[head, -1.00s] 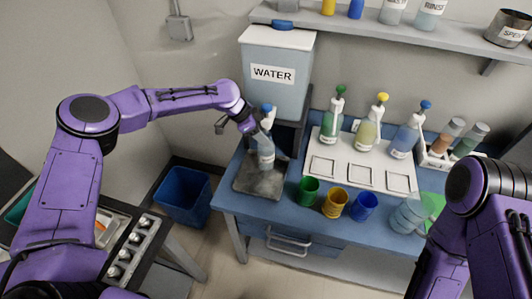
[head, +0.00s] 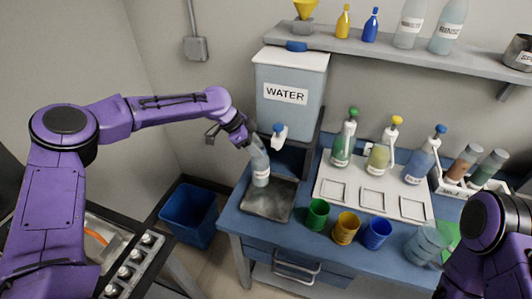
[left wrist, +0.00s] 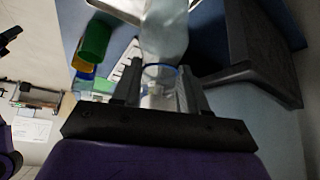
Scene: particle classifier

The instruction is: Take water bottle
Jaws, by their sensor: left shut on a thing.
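The water bottle (head: 259,163) is a clear, pale bottle with a white label, a little tilted, over the left part of the grey tray (head: 268,199) below the dispenser. I cannot tell whether its base touches the tray. My left gripper (head: 246,139) is shut on its upper part from the left. In the left wrist view the bottle (left wrist: 165,38) stands between the two fingers (left wrist: 160,90). The water dispenser (head: 290,85), a pale box labelled WATER with a blue-topped tap (head: 279,134), is behind and right of the bottle. My right gripper is out of view.
Green (head: 317,214), yellow (head: 346,229) and blue (head: 377,233) cups stand on the blue table, right of the tray. A white board (head: 374,198) holds pump bottles. A blue bin (head: 189,214) stands on the floor at left. A shelf (head: 400,55) runs above.

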